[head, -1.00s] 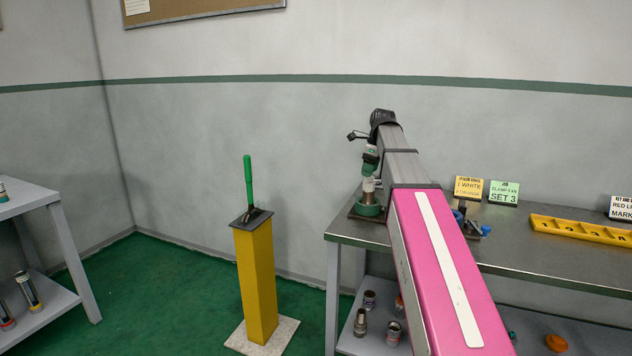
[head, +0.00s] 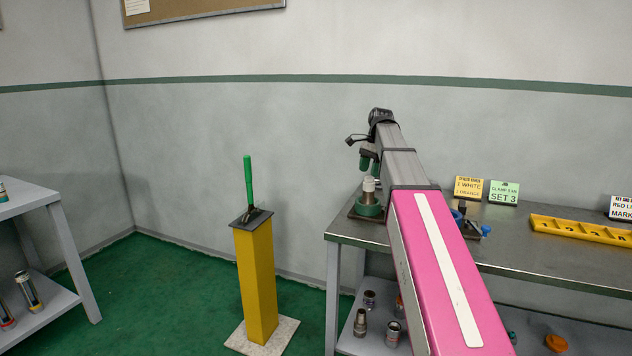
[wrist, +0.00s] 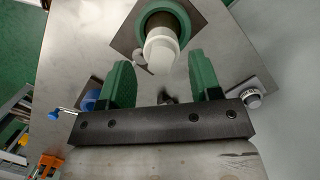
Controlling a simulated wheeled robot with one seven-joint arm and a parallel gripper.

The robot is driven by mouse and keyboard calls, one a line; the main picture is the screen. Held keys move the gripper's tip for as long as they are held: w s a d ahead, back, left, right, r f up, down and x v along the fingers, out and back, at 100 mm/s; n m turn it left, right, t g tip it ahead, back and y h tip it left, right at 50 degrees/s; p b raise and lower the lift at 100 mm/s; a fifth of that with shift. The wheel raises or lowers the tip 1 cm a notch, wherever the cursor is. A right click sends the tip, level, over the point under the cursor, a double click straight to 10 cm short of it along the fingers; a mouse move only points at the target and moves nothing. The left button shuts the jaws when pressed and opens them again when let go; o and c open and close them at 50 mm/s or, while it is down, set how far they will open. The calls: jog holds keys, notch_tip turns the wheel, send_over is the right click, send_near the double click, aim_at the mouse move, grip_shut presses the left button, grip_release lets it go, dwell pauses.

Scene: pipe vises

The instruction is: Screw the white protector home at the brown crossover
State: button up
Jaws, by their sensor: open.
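The white protector (head: 369,183) sits upright on top of a short grey-brown fitting, likely the crossover (head: 368,196), held in a round green vise (head: 369,209) at the bench's left end. In the wrist view the white protector (wrist: 160,50) is at the top centre, with the green ring of the vise (wrist: 146,24) around its base. My gripper (head: 369,160) is open and empty, just above the protector and apart from it. Its green fingers (wrist: 162,76) show in the wrist view, with the protector beyond their tips. I cannot tell how far the protector is threaded on.
A second fixture with a blue handle (head: 485,230) stands on the bench to the right. Yellow and green sign cards (head: 504,192) and a yellow tray (head: 580,230) are farther right. Several fittings lie on the lower shelf. A yellow post with a green lever (head: 256,280) stands left.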

jog(key=n+g+h, duration=0.1)
jog(key=n, duration=0.5)
dwell(0.3)
jog(key=m, duration=0.3)
jog(key=shift+t+y, duration=0.3)
jog(key=m, duration=0.4)
jog(key=shift+m+t, duration=0.3)
jog(key=shift+m, duration=0.1)
jog(key=m+t, duration=0.1)
jog(key=m, duration=0.3)
jog(key=shift+y, duration=0.3)
jog(key=m, duration=0.4)
jog(key=shift+m+t, duration=0.4)
jog(key=shift+m, duration=1.3)
jog(key=shift+f, duration=0.1)
